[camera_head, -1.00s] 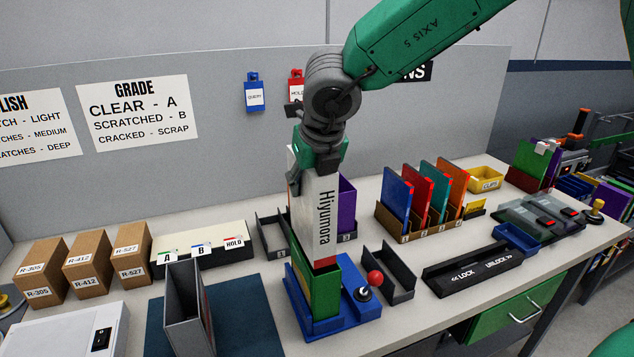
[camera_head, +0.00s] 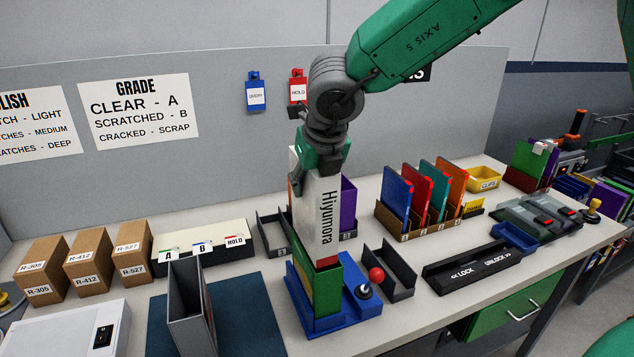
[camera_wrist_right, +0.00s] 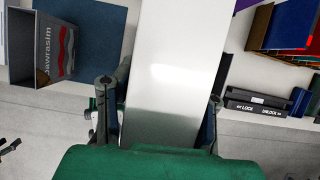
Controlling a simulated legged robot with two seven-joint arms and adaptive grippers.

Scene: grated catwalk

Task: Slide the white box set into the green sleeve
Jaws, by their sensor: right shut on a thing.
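The white box set (camera_head: 325,215), lettered "Hiyunora" with a red band at its lower end, stands nearly upright above the green sleeve (camera_head: 324,292). Its lower end is at the sleeve's open top; I cannot tell how far inside it is. The sleeve stands upright in a blue fixture (camera_head: 362,305). My right gripper (camera_head: 319,172) is shut on the upper end of the box set. In the right wrist view the box's white face (camera_wrist_right: 172,70) runs between the fingers (camera_wrist_right: 160,110). My left gripper is not in view.
A red-knobbed lever (camera_head: 375,275) stands on the fixture's right, with a dark tray (camera_head: 402,278) beyond it. A grey open case (camera_head: 187,310) stands left on a blue mat (camera_head: 245,315). A rack of coloured cases (camera_head: 425,200) and a purple case (camera_head: 348,205) stand behind.

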